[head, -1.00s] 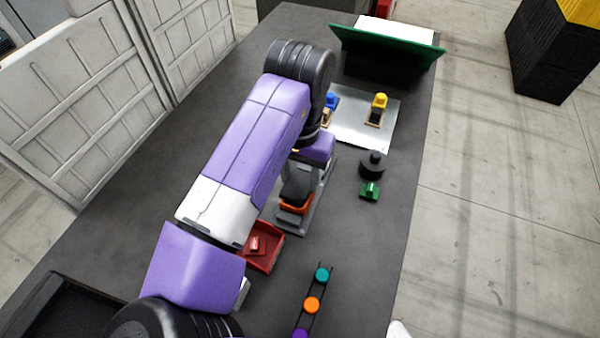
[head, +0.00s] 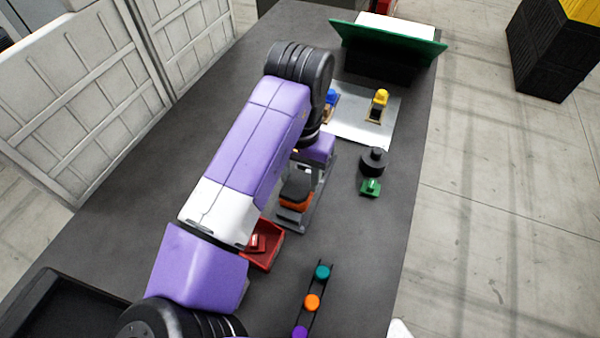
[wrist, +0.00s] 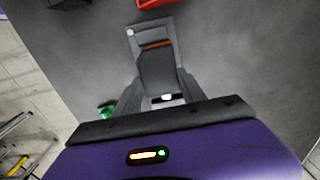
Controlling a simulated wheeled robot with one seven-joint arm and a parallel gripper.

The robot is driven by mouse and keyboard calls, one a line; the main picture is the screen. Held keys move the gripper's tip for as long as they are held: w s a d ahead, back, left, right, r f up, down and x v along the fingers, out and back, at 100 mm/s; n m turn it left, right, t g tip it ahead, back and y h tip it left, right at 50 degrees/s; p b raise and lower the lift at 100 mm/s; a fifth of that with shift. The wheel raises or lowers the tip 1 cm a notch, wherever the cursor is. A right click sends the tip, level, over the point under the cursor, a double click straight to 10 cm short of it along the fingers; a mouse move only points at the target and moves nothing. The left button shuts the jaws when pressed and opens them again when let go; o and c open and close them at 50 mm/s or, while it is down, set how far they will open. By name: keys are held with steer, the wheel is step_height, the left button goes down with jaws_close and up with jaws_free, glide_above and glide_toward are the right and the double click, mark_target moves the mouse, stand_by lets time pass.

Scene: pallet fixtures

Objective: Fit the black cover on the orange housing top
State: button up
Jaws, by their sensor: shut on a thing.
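The black cover (head: 297,187) is over the top of the orange housing (head: 295,205) in the head view. An orange strip shows below its near edge, and I cannot tell whether the cover is fully seated. In the wrist view the dark cover (wrist: 157,70) lies between the two fingers of my gripper (wrist: 159,80), which is shut on its sides. A thin band of the orange housing (wrist: 156,44) shows past the cover's far end. My arm hides much of the gripper in the head view.
The housing stands on a grey fixture plate (head: 314,205). A red tray (head: 274,258) is close by at the near side. A green part (head: 370,187) and a black round piece (head: 373,161) stand to the right. A rack with coloured discs (head: 312,302) lies nearer.

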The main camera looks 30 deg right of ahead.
steer(key=shift+f, duration=0.25)
stand_by(0.3)
steer(key=o, duration=1.4)
steer(key=shift+c, duration=1.2)
steer(key=shift+r, duration=0.1)
steer(key=shift+r+p, duration=3.5)
steer(key=shift+r, duration=0.5)
